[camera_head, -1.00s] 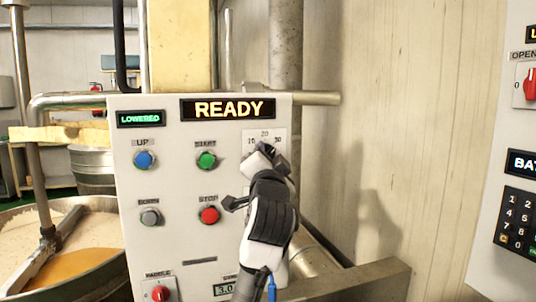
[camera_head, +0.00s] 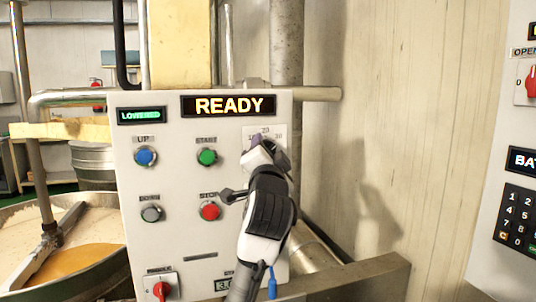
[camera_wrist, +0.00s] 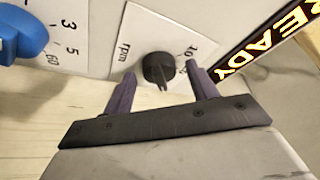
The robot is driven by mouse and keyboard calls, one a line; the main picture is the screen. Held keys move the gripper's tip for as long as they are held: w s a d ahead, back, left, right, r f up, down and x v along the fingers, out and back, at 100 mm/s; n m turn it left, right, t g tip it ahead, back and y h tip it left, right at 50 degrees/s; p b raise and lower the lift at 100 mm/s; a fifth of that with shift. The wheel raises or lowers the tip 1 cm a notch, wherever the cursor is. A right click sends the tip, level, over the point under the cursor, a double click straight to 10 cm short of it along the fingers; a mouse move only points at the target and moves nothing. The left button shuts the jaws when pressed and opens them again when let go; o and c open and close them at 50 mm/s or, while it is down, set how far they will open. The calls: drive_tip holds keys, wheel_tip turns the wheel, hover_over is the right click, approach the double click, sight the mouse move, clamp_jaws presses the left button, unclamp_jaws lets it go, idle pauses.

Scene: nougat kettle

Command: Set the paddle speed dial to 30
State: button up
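The paddle speed dial is a black round knob (camera_wrist: 158,68) on a white plate marked "rpm" and "10" in the wrist view. A narrow ridge on the knob points down in that picture; I cannot tell which number it marks. In the head view the dial's plate (camera_head: 262,130) shows at the panel's upper right, and my gripper hides the knob. My gripper (camera_head: 270,143) is at the dial. In the wrist view my gripper (camera_wrist: 160,70) is open, one purple finger on each side of the knob, with gaps visible between them.
The white panel (camera_head: 178,240) also carries blue (camera_head: 145,156), green (camera_head: 207,157), grey (camera_head: 151,214) and red (camera_head: 209,211) buttons. A READY display (camera_head: 228,106) is above. A blue knob (camera_wrist: 20,35) is near the dial. The kettle (camera_head: 85,268) is left, a keypad panel (camera_head: 520,215) right.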

drive_tip(key=b+v, duration=0.4)
drive_tip(key=v, duration=0.9)
drive_tip(key=shift+s+b, duration=0.3)
drive_tip(key=shift+s, duration=0.1)
drive_tip(key=shift+f, duration=0.1)
